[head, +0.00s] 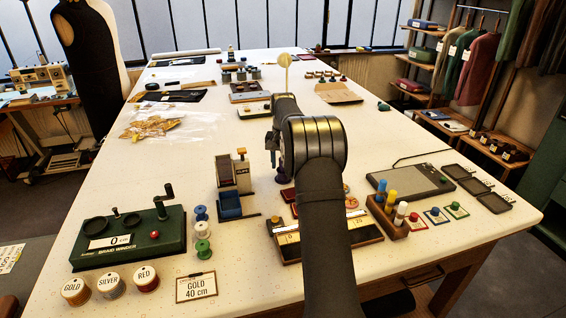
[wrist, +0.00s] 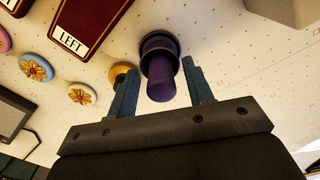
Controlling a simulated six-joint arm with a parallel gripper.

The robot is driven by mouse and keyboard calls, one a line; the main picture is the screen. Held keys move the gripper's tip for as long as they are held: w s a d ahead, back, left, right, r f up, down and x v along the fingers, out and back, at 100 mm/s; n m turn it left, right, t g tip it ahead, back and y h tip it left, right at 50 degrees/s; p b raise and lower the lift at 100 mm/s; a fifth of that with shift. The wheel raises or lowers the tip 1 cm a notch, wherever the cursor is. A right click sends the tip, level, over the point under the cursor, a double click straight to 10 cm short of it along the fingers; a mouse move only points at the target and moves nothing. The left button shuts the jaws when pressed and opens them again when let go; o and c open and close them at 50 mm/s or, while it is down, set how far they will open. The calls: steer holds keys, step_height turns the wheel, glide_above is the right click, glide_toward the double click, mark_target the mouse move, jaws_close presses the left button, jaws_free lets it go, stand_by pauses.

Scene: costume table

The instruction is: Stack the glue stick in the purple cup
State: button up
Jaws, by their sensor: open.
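A dark purple piece (wrist: 160,50) shows in the wrist view, with a wide rimmed part and a narrower round-ended cylinder pointing towards me. I cannot tell whether this is the purple cup alone or the cup with a stick in it. Part of a purple thing (head: 283,178) shows beside my arm in the head view. My gripper (wrist: 160,82) is open, its two fingers on either side of the narrow part, with gaps visible. In the head view my gripper (head: 272,142) is largely hidden by my arm. I cannot clearly identify the glue stick.
A wooden rack (head: 388,222) of coloured sticks stands right of my arm. A dispenser with a blue block (head: 232,190) stands to the left. A red card marked LEFT (wrist: 88,22) and flower badges (wrist: 36,67) lie nearby. Clear tabletop (head: 200,150) lies further back.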

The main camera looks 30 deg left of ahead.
step_height(320, 180, up, 13)
stand_by(0.4)
steer(key=shift+f, duration=0.25)
steer(key=shift+f, duration=5.1)
